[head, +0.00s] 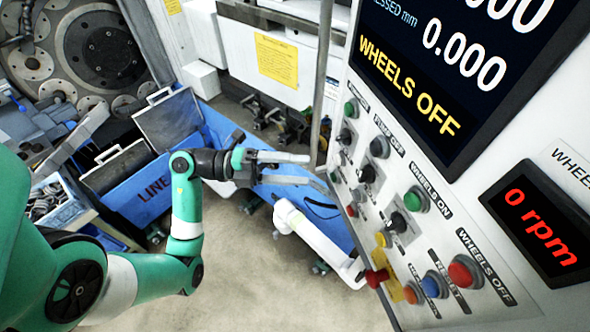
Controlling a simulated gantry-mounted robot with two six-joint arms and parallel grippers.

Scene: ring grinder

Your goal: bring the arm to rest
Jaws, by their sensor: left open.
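My left arm (185,215), green and white, comes in from the left and bends up at the elbow. Its dark left gripper (313,172) points right and is open, with two grey fingers apart and nothing between them. The fingertips are close to the left edge of the control panel (440,265) in the picture; I cannot tell whether they touch anything. My right gripper is not in view.
The panel carries several buttons, including a red wheels-off button (464,272) and a green wheels-on button (416,199). Its screen (450,70) reads "WHEELS OFF"; the display (540,220) reads 0 rpm. Blue bins (140,195) stand at left. Open floor (240,285) lies below.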

